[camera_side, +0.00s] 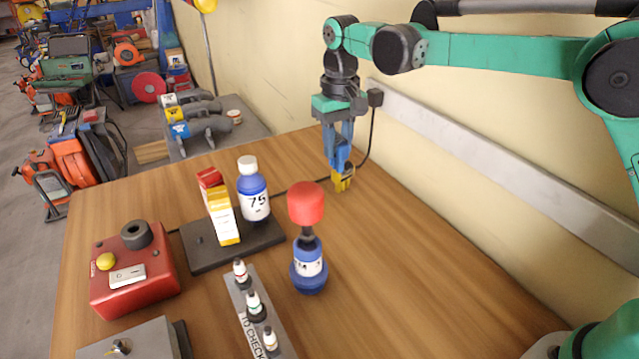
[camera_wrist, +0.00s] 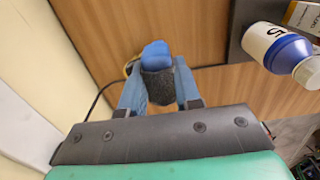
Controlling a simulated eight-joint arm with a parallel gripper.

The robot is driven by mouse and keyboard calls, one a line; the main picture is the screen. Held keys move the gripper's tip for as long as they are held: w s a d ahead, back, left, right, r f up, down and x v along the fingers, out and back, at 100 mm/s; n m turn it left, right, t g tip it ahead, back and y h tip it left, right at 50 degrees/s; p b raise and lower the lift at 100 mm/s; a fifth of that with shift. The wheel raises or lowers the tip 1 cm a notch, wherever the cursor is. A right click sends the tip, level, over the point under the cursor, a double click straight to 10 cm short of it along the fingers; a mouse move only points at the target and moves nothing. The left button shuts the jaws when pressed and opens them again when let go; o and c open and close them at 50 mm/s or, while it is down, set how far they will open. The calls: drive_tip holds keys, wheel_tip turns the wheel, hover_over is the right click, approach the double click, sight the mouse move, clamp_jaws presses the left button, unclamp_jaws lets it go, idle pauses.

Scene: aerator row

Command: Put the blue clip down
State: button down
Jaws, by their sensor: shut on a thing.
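My gripper (camera_side: 339,160) hangs fingers down over the far right part of the wooden table, near the wall. Its blue fingers also show in the wrist view (camera_wrist: 157,92), shut on the blue clip (camera_wrist: 155,55), which has a bright blue end and a dark grey, rough-looking part between the fingers. In the side view the clip is hard to tell from the blue fingers. A yellow piece (camera_side: 343,180) shows right at the fingertips; I cannot tell whether they touch. Whether the clip touches the table is also unclear.
A red switch box (camera_side: 135,272) and a vial rack (camera_side: 243,305) are nearer. A black cable (camera_side: 371,135) runs down the wall. The table's right side is clear.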

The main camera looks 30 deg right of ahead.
wheel_tip(320, 180, down, 9)
idle(0.4)
drive_tip(key=c, duration=0.6)
unclamp_jaws()
drive_tip(key=shift+f, duration=0.1)
